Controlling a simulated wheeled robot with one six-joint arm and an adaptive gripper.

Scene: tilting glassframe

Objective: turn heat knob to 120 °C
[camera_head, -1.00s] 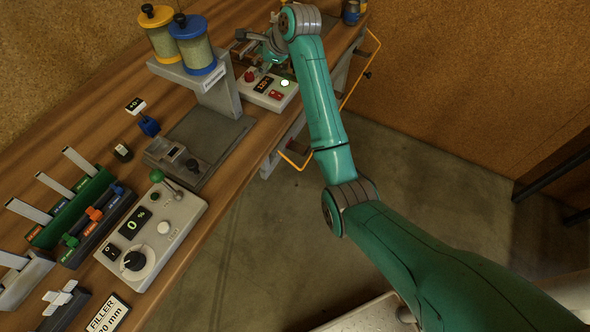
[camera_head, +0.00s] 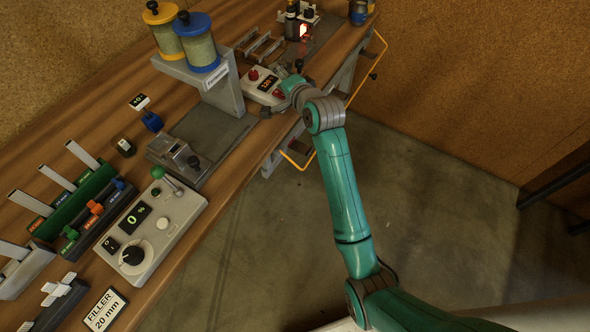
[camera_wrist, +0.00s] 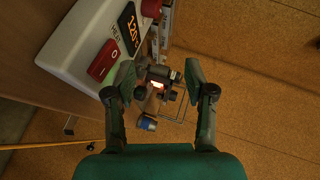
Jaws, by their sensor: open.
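The white heat control box (camera_head: 252,93) stands at the table's right edge in the head view. In the wrist view the box (camera_wrist: 72,38) fills the upper left. Its orange display (camera_wrist: 128,29) with the HEAT label appears to read 120. A red switch (camera_wrist: 103,61) sits beside the display, and a red round button (camera_wrist: 152,8) at the top. I cannot make out the heat knob; my gripper may cover it. My gripper (camera_wrist: 160,78) is open, fingers spread beside the box, with nothing visibly held. In the head view my wrist hides the box's right end.
A small glowing heater (camera_head: 304,31) stands at the back of the table. Yellow-lidded and blue-lidded canisters (camera_head: 203,52) stand left of the box. A percent control box (camera_head: 165,235) is nearer. A yellow rail (camera_head: 297,160) runs along the table's front.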

